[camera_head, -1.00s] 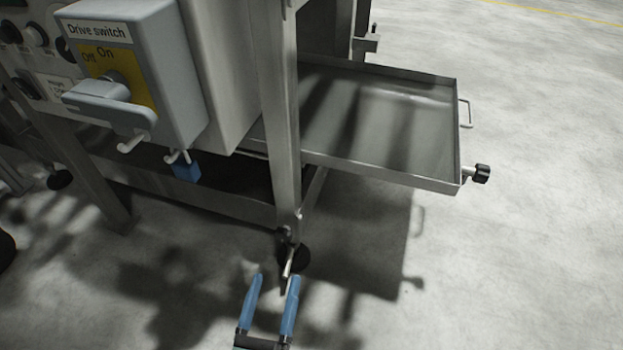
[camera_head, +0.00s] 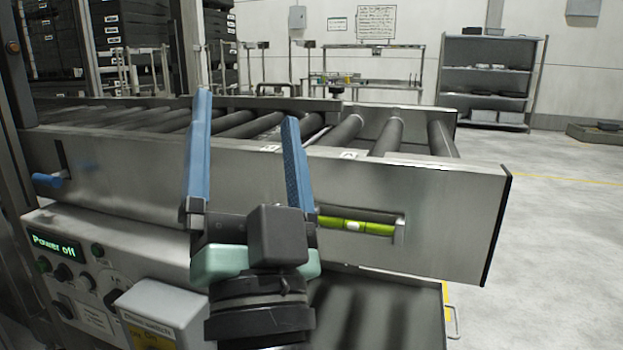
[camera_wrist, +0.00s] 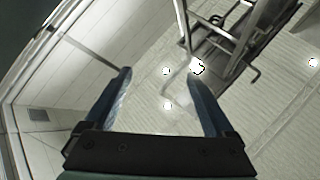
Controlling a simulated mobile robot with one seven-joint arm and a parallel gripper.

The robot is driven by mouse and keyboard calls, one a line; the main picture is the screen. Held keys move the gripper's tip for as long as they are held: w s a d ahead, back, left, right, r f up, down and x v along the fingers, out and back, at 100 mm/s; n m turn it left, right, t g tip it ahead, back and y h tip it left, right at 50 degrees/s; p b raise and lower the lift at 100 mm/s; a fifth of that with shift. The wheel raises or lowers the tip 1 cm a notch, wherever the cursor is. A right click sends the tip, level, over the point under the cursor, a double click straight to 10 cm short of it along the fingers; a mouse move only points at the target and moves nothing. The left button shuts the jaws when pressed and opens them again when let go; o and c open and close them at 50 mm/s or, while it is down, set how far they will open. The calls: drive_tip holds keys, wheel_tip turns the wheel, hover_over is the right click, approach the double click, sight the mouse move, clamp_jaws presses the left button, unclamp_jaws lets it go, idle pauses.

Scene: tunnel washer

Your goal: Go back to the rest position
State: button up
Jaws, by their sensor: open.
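My gripper (camera_head: 246,105) is raised in front of the roller conveyor in the head view. Its two blue fingers point upward, spread apart, with nothing between them. In the wrist view my gripper (camera_wrist: 160,85) also shows open and empty, its fingers either side of a bare gap. Behind it are a pale ribbed surface and a metal frame (camera_wrist: 235,35).
The control panel (camera_head: 75,270) and switch box (camera_head: 165,310) are at lower left.

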drive_tip(key=s+d+r+n+t+h+p, duration=0.1)
drive_tip(key=s+d+r+n+h+p, duration=0.2)
drive_tip(key=r, duration=0.6)
drive_tip(key=s+d+r+n+h+p, duration=0.1)
drive_tip(key=s+d+r+h+p, duration=0.15)
drive_tip(key=s+r, duration=0.4)
wheel_tip(320, 180, up, 36)
drive_tip(key=w+p, duration=0.2)
drive_tip(key=p, duration=3.4)
drive_tip(key=shift+a+r+y, duration=0.25)
drive_tip(key=shift+y, duration=0.2)
